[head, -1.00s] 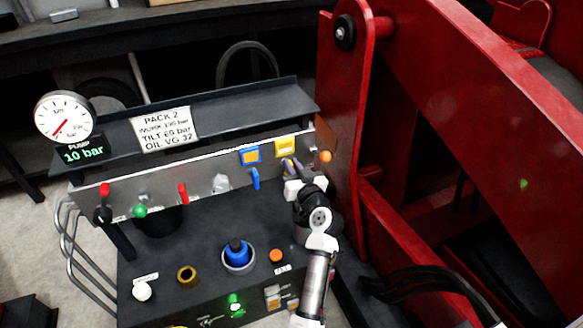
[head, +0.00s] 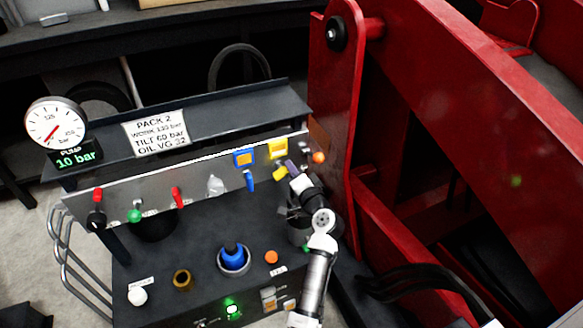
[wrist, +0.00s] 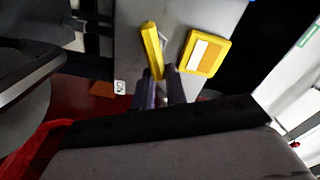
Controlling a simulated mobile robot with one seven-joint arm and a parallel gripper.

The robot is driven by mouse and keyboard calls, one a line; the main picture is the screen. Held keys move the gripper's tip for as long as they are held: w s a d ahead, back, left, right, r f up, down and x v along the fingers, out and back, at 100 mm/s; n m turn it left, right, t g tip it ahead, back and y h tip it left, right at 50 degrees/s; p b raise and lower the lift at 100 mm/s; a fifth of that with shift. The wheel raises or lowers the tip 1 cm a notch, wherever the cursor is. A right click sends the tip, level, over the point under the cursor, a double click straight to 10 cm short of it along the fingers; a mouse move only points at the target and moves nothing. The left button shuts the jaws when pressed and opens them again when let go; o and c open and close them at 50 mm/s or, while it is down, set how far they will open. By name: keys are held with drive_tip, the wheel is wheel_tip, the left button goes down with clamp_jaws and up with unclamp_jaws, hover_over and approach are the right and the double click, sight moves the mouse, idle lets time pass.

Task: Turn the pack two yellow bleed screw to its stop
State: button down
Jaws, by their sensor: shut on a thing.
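The yellow bleed screw (head: 279,173) has a bar-shaped handle on the grey panel, below the square yellow label (head: 278,148). My gripper (head: 290,170) is at this handle, reaching in from the lower right. In the wrist view the yellow handle (wrist: 152,48) stands tilted, and the two dark fingers of my gripper (wrist: 161,88) are closed around its lower end. The yellow label with a white field (wrist: 204,53) lies to its right. The white sign (head: 156,132) reads PACK 2. The screw's base and stop cannot be made out.
A blue lever (head: 249,180) sits left of the yellow handle, and an orange knob (head: 319,157) to its right. The red steel frame (head: 345,110) stands close on the right. The gauge (head: 55,122) is at the left; the pump display (head: 76,159) reads 10 bar.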

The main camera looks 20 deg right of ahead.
drive_tip(key=m, duration=0.2)
drive_tip(key=f+m+p, duration=0.1)
drive_tip(key=m, duration=0.2)
drive_tip(key=shift+d+f+p, duration=0.1)
drive_tip(key=shift+d+p, duration=0.1)
drive_tip(key=shift+p, duration=0.1)
drive_tip(key=shift+m, duration=0.3)
drive_tip(key=c, duration=1.4)
unclamp_jaws()
drive_tip(key=shift+c, duration=0.2)
drive_tip(key=shift+f, duration=0.1)
drive_tip(key=s+b, duration=0.2)
drive_tip(key=s, duration=1.1)
drive_tip(key=shift+s+d, duration=0.2)
drive_tip(key=shift+s, duration=0.2)
